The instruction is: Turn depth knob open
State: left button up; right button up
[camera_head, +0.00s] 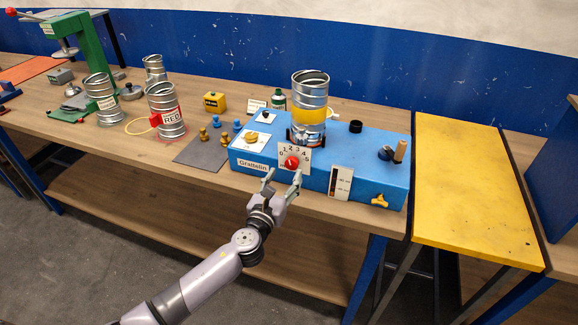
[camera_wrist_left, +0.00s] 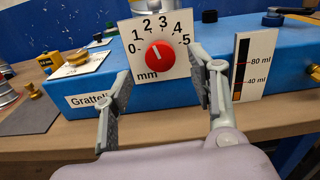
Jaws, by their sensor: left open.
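The red depth knob (camera_head: 292,162) sits on a white dial plate (camera_head: 296,150) marked 0 to 5 with "mm", on the front of the blue machine (camera_head: 370,155). In the left wrist view the knob (camera_wrist_left: 160,56) shows a white mark pointing up and slightly left, near 2. My left gripper (camera_head: 283,178) is open in front of the dial. In the left wrist view its fingers (camera_wrist_left: 162,85) stand either side of the dial plate's lower half, apart from the knob, with nothing between them. The right gripper is not in view.
A steel duct with a yellow band (camera_head: 310,115) stands on the machine. A ml scale (camera_head: 340,183) and a yellow tap (camera_head: 379,200) are right of the dial. Duct pieces (camera_head: 165,110) and small brass and blue parts (camera_head: 225,139) lie to the left. A yellow table (camera_head: 468,190) stands at right.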

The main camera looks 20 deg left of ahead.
aim_at(291, 165)
pick_arm(q)
jog(key=w, duration=0.4)
jog(key=shift+d, duration=0.1)
jog(key=shift+w, duration=0.3)
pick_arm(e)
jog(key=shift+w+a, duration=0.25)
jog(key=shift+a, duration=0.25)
pick_arm(q)
jog(key=shift+c, duration=0.2)
jog(key=c, duration=1.1)
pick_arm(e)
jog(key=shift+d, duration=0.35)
